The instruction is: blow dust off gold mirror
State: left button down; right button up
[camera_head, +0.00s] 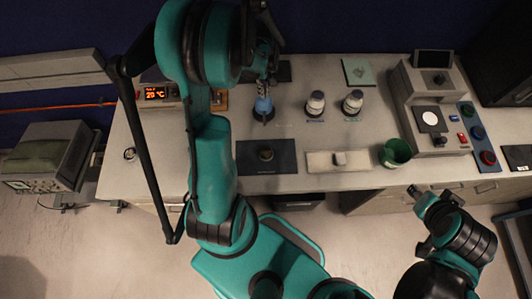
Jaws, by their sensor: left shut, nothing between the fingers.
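A blue bulb-shaped thing (263,106), perhaps a blower, stands near the back of the bench. My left gripper (264,80) is shut and empty just above it in the picture; whether they touch I cannot tell. A small dark round thing (266,154) lies on a black mat (285,165) in front of it. A small grey block (339,158) sits on a pale plate (320,166). I cannot make out which thing is the gold mirror. My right gripper (420,197) is at the bench's front edge, right of centre, its finger opening unclear.
Two white-capped bottles (316,103) (353,102) stand right of the blue thing. A green cup (396,153) is near my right gripper. A grey instrument (432,105) stands at right, and a temperature display (158,94) at left. The left front of the bench is mostly clear.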

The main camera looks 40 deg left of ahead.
pick_arm(q)
jog(key=shift+f+b, duration=1.65)
jog(key=shift+f, duration=0.15)
jog(key=shift+r, duration=0.25)
jog(key=shift+r+p, duration=1.2)
jog(key=shift+r, duration=0.35)
notch_tip(320, 180, up, 6)
jog(key=p, duration=0.4)
jog(key=shift+d, duration=0.1)
